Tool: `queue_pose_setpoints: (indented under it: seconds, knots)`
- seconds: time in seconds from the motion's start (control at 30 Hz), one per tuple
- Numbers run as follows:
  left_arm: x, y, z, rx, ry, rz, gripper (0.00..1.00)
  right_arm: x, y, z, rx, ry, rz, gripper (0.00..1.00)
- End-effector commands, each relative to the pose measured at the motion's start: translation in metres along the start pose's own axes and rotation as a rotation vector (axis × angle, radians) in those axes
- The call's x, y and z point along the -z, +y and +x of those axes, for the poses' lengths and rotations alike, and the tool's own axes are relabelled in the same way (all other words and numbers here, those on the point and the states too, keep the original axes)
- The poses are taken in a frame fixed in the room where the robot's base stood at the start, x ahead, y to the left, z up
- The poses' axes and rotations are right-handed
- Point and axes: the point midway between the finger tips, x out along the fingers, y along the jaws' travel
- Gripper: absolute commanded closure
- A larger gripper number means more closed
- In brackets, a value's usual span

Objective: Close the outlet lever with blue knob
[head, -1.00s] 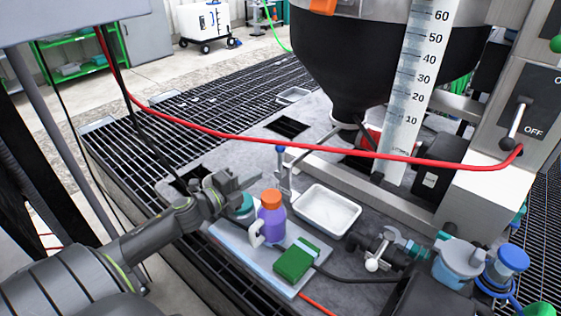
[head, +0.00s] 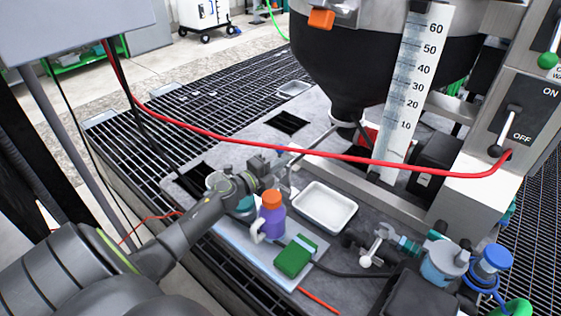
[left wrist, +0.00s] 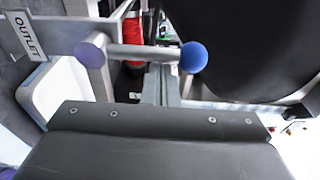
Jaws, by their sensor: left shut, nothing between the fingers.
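The outlet lever shows in the left wrist view as a grey bar (left wrist: 140,51) lying roughly level in the picture. It runs from a purple-blue pivot (left wrist: 91,51) on the left to a round blue knob (left wrist: 194,57) on the right. A plate marked OUTLET (left wrist: 27,35) is beside it. My left gripper (head: 268,172) is shut and empty, right by the lever; in the wrist view its dark fingers (left wrist: 160,118) lie below the bar in the picture. I cannot tell whether they touch it. In the head view the gripper hides the knob. My right gripper is not in view.
A white tray (head: 325,207) stands right of the gripper. A purple bottle with orange cap (head: 271,218) and a green block (head: 296,256) are in front. A red hose (head: 330,157) crosses behind. The black hopper (head: 355,75) rises behind the lever.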

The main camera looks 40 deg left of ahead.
Motion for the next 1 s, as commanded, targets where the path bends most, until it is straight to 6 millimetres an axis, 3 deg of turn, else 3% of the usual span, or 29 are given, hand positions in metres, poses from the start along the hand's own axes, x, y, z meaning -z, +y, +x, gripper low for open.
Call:
queue_pose_setpoints:
  seconds: [1.0]
  knots:
    - [-0.0083, -0.0015, -0.0011, 0.016, -0.001, -0.114, 1.0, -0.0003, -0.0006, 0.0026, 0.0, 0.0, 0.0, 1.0]
